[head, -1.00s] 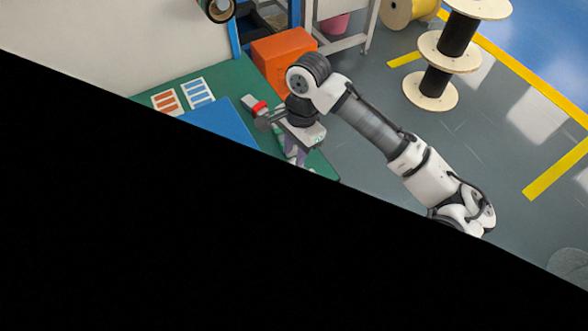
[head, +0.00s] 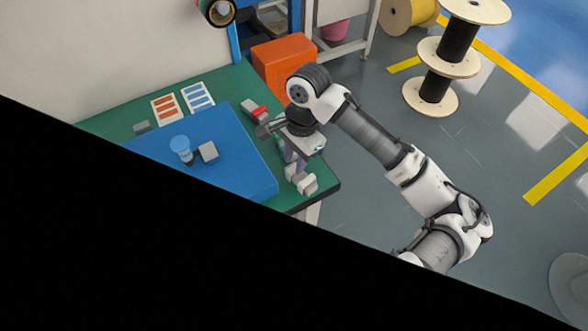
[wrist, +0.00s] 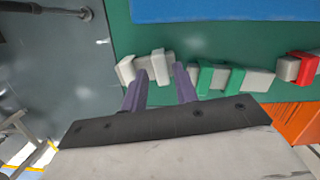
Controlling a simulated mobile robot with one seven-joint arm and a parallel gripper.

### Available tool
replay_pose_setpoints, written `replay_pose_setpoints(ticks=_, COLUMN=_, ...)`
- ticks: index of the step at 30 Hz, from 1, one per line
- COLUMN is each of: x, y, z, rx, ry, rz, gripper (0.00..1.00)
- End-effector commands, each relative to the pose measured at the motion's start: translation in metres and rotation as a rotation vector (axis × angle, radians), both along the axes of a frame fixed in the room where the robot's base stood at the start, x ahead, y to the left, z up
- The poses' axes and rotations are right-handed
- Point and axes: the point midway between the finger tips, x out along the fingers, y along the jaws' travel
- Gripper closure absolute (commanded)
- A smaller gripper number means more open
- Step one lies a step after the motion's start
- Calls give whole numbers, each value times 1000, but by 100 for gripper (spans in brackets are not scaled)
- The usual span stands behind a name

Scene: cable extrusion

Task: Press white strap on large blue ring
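In the wrist view, a white clip-like piece (wrist: 158,65), likely the white strap, lies on the green table between my gripper's (wrist: 160,72) two purple fingertips. The fingers are apart; I cannot tell whether they touch it. Another white piece (wrist: 126,70) lies just left of the left finger. In the head view, my gripper (head: 292,166) points down just above these white pieces (head: 302,184) near the table's right corner. A light blue round piece (head: 181,145), perhaps the large blue ring, stands on the blue mat (head: 240,165), well left of my gripper.
A grey block (head: 208,151) sits beside the light blue piece. Green-and-white pieces (wrist: 220,78) lie right of my fingers, and a red-and-white piece (head: 256,110) lies farther back. An orange box (head: 283,66) stands at the back. The table edge is close on the right.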

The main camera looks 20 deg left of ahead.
Motion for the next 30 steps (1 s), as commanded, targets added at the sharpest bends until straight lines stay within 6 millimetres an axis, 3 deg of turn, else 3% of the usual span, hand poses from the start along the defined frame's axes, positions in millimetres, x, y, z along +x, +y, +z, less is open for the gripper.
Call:
replay_pose_setpoints(ticks=22, x=0, y=0, z=-20, rx=0, ry=1, rz=0, gripper=71)
replay_pose_setpoints(ticks=30, x=0, y=0, z=-17, rx=0, ry=1, rz=0, gripper=71)
